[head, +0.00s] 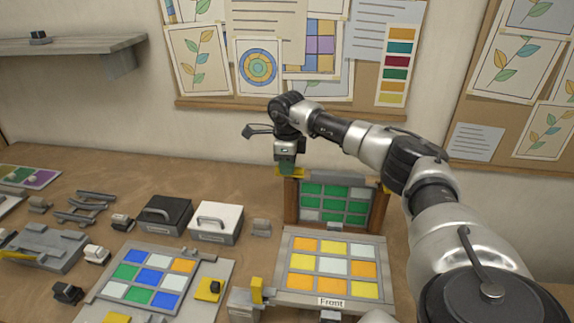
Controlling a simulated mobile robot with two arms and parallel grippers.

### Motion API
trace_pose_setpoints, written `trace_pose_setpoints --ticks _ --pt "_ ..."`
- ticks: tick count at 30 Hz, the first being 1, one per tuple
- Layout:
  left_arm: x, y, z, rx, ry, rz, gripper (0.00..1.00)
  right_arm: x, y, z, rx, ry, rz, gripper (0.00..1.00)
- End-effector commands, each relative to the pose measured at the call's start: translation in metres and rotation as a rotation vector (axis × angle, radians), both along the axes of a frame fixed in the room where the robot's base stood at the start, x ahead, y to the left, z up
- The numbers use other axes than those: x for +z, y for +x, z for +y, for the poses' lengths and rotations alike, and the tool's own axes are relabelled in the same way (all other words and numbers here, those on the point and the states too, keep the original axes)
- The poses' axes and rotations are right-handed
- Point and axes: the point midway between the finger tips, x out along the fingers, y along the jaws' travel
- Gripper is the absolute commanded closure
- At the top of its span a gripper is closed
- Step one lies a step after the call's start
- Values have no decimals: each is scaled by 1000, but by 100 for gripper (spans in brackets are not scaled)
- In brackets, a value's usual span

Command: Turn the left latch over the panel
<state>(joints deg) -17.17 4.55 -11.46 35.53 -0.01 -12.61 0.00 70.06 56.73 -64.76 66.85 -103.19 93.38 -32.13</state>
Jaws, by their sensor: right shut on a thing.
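An upright brown frame (291,203) holds a panel of green and pale panes (335,204). A yellow latch (297,173) sits at the frame's top left corner, partly hidden by my right gripper (287,168). My right gripper points down from above and is shut on this left latch. Its fingertips are small and partly hidden here. Another yellow latch (384,187) is at the frame's right side. My left gripper is not in view.
A flat panel of orange, yellow and pale panes (333,265), marked "Front", lies before the frame. A yellow block (257,290) stands at its left. Black (165,216) and white (216,224) handled boxes and a blue-green pane board (150,277) lie further left.

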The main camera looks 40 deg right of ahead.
Motion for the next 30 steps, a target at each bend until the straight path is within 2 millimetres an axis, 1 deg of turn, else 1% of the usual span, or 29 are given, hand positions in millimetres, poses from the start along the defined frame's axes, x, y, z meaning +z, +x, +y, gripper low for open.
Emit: trace_pose_setpoints --ticks 1,5,6,10,11,18,22,26,30 --pt "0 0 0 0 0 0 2 3 1 -1 2 -1 -7 100" --pt "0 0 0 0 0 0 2 3 1 -1 2 -1 -8 100" --pt "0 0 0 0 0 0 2 3 1 -1 3 -1 -8 84" --pt "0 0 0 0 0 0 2 2 1 -1 2 -1 -6 64" --pt "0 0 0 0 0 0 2 2 1 -1 2 -1 -6 62" --pt "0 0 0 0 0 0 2 1 0 0 1 0 -3 62" --pt "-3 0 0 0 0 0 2 8 1 0 1 0 -4 62" --pt "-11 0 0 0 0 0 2 28 1 0 1 0 -8 62" --pt "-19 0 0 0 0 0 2 58 1 0 1 1 -9 62"
